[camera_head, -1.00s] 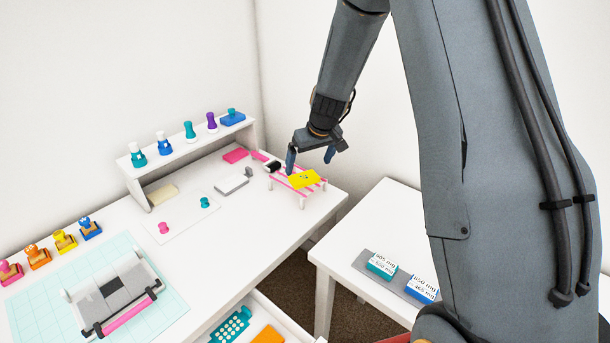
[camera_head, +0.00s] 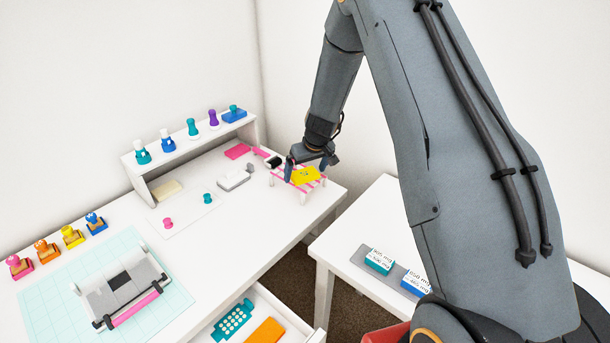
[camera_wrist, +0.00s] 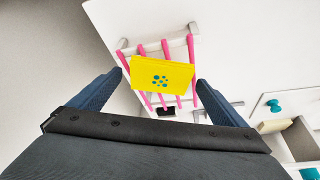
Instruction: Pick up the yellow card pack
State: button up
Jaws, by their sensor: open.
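The yellow card pack (camera_head: 306,174) lies on a small rack with pink bars (camera_head: 285,180) at the right end of the white desk. In the wrist view the yellow card pack (camera_wrist: 160,75) shows a cluster of teal dots and lies across the pink bars. My gripper (camera_head: 311,166) is open just above the pack. In the wrist view the blue fingers of my gripper (camera_wrist: 158,88) stand one on each side of the pack, with a gap on both sides. I cannot tell how far the fingertips are above the rack.
A black item (camera_head: 273,162) lies by the rack's left end. A grey-white stapler-like tool (camera_head: 234,179) and a white shelf with several stamps (camera_head: 190,150) stand to the left. A side table (camera_head: 345,240) with two labelled boxes is at the right. An open drawer (camera_head: 290,315) is below.

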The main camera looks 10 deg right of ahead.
jog(key=shift+c, duration=0.4)
jog(key=c, duration=1.2)
jog(key=shift+o, duration=0.2)
